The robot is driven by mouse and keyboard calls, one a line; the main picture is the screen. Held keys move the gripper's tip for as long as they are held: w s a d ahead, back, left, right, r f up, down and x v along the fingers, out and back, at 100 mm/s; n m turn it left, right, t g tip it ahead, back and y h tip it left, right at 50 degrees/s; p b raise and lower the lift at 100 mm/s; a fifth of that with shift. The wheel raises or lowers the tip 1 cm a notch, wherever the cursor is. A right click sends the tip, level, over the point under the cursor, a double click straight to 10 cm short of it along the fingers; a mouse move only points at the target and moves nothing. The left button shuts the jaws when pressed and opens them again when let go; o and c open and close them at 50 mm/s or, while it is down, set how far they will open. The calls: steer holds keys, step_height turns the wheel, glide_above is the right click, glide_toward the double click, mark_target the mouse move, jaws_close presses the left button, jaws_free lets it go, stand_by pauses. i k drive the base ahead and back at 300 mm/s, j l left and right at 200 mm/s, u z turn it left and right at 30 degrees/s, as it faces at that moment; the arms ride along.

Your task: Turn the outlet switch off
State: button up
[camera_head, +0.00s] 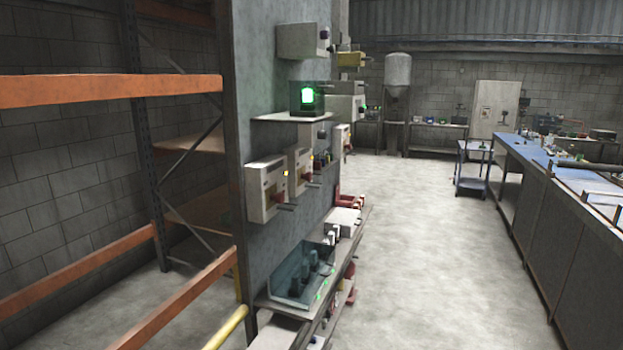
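Two pale switch boxes, a nearer one (266,188) and a farther one (300,170), are mounted side by side on the grey panel (250,70). Each has a small yellow mark and a dark handle or knob sticking out to the right, with red near it on the nearer box. I cannot tell which of the devices is the outlet switch, and the switch positions are too small to read. My gripper is not in view.
Below is a ledge with a clear bin (300,275). Orange racking (110,90) stands left. Open floor (420,240) lies between the panel and a long workbench (560,220) at right.

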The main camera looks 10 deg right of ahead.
mark_target(309, 177)
steer(key=i+l, duration=0.35)
steer(key=i, duration=0.15)
steer(key=i+l+u, duration=0.15)
steer(key=i+l, duration=0.25)
steer(key=i, duration=0.15)
